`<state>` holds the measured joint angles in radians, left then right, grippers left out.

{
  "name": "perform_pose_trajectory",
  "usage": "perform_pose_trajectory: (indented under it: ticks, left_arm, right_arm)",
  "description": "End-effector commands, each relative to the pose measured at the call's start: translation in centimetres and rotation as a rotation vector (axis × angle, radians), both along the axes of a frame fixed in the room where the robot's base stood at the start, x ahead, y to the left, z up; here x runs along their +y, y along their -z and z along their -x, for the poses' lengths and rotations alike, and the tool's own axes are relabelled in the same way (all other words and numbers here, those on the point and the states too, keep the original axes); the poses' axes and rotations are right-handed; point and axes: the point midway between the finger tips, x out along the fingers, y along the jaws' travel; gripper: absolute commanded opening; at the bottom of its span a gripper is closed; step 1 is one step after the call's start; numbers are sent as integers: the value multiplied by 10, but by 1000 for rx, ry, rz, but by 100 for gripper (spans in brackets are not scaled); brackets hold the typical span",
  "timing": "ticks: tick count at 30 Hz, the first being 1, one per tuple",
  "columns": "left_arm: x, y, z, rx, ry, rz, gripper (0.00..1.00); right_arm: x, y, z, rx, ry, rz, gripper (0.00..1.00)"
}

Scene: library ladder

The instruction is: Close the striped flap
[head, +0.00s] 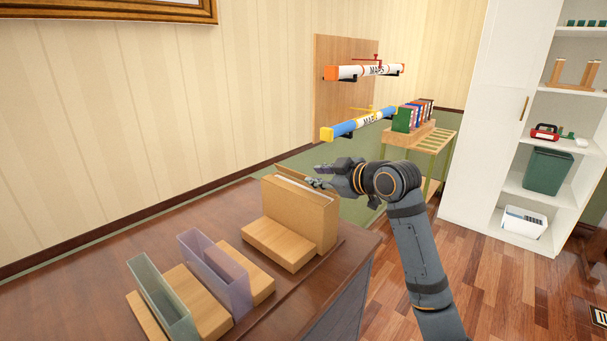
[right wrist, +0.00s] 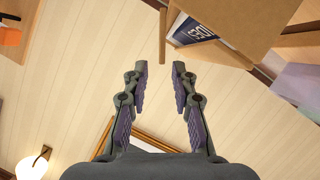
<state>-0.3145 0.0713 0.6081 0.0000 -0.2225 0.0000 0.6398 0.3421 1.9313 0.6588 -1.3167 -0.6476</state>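No stripes show on any flap in these views, so I cannot tell which part is the striped flap. A brown upright box (head: 300,217) stands on a wooden block near the right end of the desk, with pale contents at its open top. In the right wrist view the box (right wrist: 232,22) is at the top, with a blue lettered item (right wrist: 192,27) inside and a thin wooden panel (right wrist: 163,40) at its left edge. My right gripper (head: 318,176) is open and empty beside the box's top; its fingertips (right wrist: 160,72) are apart, below the panel in the picture. My left gripper is out of view.
A purple holder (head: 216,272) and a green holder (head: 160,298) stand on wooden blocks on the desk (head: 90,268). Map tubes (head: 362,72) hang on a wall board behind. A white shelf unit (head: 490,120) stands right.

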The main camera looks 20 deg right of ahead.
Motion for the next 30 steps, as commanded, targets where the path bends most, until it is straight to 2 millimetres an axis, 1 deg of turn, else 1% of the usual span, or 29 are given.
perform_pose_trajectory:
  ticks: [1, 3, 6, 9, 13, 20, 24, 26, 30]
  left_arm:
    - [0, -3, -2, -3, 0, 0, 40]
    - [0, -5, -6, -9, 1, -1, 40]
    - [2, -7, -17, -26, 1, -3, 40]
    - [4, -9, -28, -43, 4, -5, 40]
    - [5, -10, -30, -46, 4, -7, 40]
    - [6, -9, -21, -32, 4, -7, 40]
    - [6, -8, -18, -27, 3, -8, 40]
    - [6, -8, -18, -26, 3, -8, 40]
    - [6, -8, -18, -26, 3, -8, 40]
  right_arm:
    - [6, 2, -9, 3, -4, -7, 26]
    - [11, 7, -23, 3, -2, -5, 26]
    - [16, 14, -38, 3, -1, -3, 26]
    - [20, 18, -48, 1, 0, -1, 26]
    - [22, 21, -54, 0, 0, 1, 26]
    - [22, 21, -55, 0, 0, 1, 26]
    - [22, 21, -55, 0, 0, 1, 7]
    - [22, 21, -55, 0, 0, 1, 0]
    - [22, 21, -55, 0, 0, 1, 0]
